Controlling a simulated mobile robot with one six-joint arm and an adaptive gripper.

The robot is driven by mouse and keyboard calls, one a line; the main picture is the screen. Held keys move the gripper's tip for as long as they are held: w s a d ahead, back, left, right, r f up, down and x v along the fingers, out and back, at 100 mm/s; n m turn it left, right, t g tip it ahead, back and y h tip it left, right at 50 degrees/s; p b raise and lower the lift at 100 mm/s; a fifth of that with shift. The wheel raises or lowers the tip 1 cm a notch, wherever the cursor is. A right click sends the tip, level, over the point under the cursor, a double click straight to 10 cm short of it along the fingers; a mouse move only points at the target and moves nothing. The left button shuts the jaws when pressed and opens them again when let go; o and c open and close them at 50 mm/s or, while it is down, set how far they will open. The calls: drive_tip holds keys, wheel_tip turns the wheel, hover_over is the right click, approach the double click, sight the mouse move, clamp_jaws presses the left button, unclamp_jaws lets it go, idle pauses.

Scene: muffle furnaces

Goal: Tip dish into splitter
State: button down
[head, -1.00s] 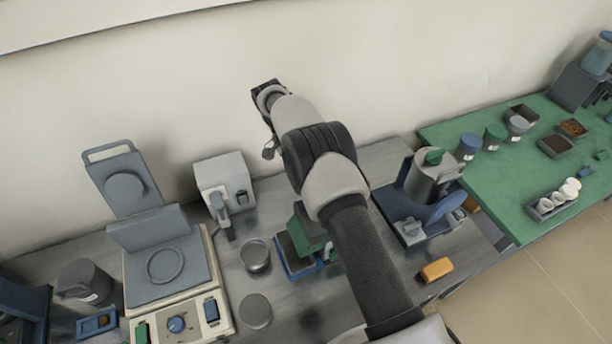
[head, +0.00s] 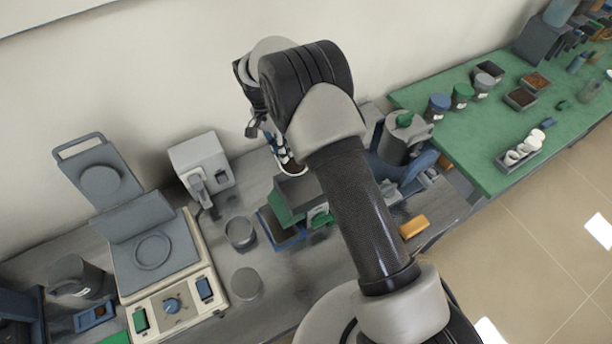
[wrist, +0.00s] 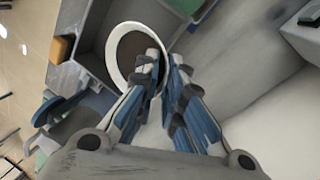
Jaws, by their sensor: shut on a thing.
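My gripper (wrist: 165,70) is shut on the rim of a white round dish (wrist: 113,55), with one finger inside it and one outside. Dark brown material shows inside the dish in the wrist view. In the head view my gripper (head: 278,148) points down, and the dish's pale rim (head: 291,170) shows just below it. The dish is above a green-and-grey box (head: 296,193), which I take to be the splitter, apparently without touching it. My arm hides part of this box. I cannot tell how far the dish is tilted.
A blue-edged tray (head: 277,232) is beside the box. Two round tins (head: 240,233) stand between. A grey cylinder (head: 405,138) and orange block (head: 413,226) are at right.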

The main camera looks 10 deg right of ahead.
drive_tip(key=shift+w+a, duration=0.1)
drive_tip(key=shift+s+d+r+t+y+b, duration=0.35)
drive_tip(key=shift+r+t+y+b, duration=0.15)
drive_tip(key=shift+t+y, duration=0.15)
drive_tip(key=shift+f, duration=0.1)
drive_tip(key=shift+s+d+r+t+y+b, duration=0.25)
drive_tip(key=shift+t+y+b, duration=0.3)
drive_tip(key=shift+b, duration=0.4)
drive_tip(key=shift+w+a+r, duration=0.1)
drive_tip(key=shift+b, duration=0.45)
drive_tip(key=shift+s+d+r+t+y+b, duration=0.1)
drive_tip(key=shift+s+d+t+y+b, duration=0.25)
drive_tip(key=shift+b, duration=0.3)
